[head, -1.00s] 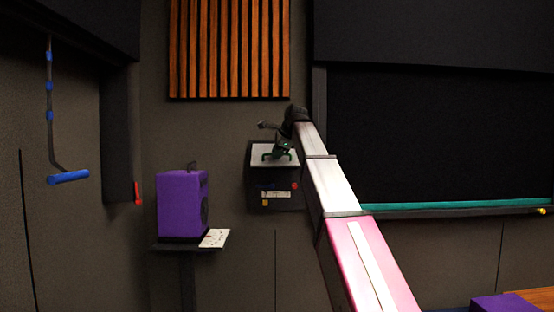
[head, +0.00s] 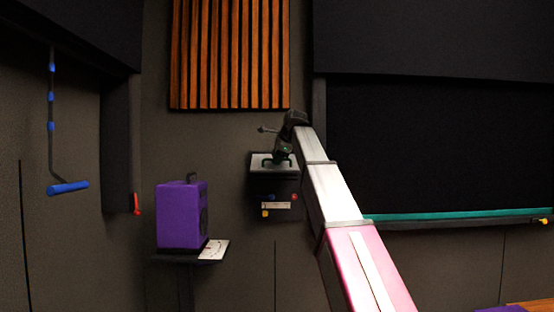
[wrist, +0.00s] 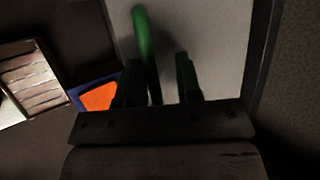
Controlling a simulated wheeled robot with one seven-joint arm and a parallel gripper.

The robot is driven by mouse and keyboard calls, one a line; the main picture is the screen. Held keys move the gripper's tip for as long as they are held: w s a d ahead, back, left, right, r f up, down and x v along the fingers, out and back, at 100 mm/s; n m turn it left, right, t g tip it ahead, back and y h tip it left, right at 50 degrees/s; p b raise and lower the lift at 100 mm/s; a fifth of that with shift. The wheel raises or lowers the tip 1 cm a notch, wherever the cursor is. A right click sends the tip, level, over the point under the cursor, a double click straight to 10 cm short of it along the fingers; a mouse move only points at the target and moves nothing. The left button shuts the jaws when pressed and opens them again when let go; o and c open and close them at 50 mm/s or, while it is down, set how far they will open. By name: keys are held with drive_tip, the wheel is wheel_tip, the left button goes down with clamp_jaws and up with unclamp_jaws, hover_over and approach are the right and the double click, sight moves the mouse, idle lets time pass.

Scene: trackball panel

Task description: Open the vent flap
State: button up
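A light grey flap (head: 258,158) with a green handle (head: 265,162) sits on a dark box on the back wall. I take this to be the vent flap. My gripper (head: 282,158) is at the handle, and partly hides it. In the wrist view, the green handle (wrist: 144,35) runs down from the top in front of the pale flap (wrist: 215,35). Its lower end passes between my gripper's fingers (wrist: 158,80), closer to the left one. The fingers stand apart. Whether either finger touches the handle, I cannot tell.
Below the flap, the dark box (head: 265,190) bears a pale label and small coloured knobs. A purple speaker (head: 180,215) stands on a shelf at left. Wooden slats (head: 230,55) hang above. A dark panel with a teal ledge (head: 450,214) lies right.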

drive_tip(key=shift+s, duration=0.1)
drive_tip(key=shift+s+d+r, duration=0.15)
drive_tip(key=shift+s+r, duration=0.05)
drive_tip(key=shift+r, duration=0.05)
drive_tip(key=v, duration=1)
idle(0.3)
